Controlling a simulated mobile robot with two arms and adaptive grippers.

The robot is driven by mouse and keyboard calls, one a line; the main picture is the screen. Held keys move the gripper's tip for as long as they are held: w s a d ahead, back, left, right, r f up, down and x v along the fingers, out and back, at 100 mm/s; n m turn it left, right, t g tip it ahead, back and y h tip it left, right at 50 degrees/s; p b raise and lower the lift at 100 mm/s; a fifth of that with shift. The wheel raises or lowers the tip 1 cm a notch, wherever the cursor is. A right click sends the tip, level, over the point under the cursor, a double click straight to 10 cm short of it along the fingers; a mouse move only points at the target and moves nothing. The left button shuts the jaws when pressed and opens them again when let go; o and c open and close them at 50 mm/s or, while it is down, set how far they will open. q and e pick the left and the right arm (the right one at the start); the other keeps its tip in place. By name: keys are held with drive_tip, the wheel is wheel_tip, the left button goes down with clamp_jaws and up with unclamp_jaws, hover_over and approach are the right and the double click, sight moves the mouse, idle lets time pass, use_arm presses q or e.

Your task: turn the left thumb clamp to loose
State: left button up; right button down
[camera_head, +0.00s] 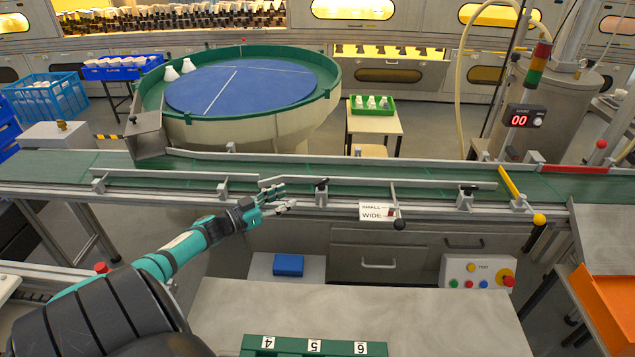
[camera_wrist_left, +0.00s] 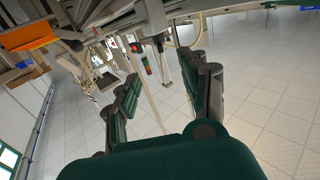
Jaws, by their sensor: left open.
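The left thumb clamp, a small dark knob (camera_head: 321,185) on a grey bracket, sits on the conveyor's near guide rail (camera_head: 390,183). A second dark clamp knob (camera_head: 468,188) sits further right on the same rail. My left gripper (camera_head: 286,198) is open and empty, just left of the left clamp and apart from it, with its fingers pointing right towards it. In the left wrist view both fingers of the gripper (camera_wrist_left: 165,95) are spread apart with nothing between them. I cannot make out the left clamp clearly in that view. My right gripper is not in view.
A SMALL/WIDE sign (camera_head: 377,212) with a dark-knobbed lever hangs right of the clamp. The green conveyor belt (camera_head: 400,176) runs behind the rail. A blue box (camera_head: 288,264) lies below my gripper. A grey worktop (camera_head: 440,315) is nearer, with a numbered green rack (camera_head: 300,345).

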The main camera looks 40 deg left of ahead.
sight(319, 182)
use_arm(q)
drive_tip(key=b+x, duration=0.1)
drive_tip(key=x, duration=1.1)
drive_tip(key=shift+w, duration=0.15)
clamp_jaws()
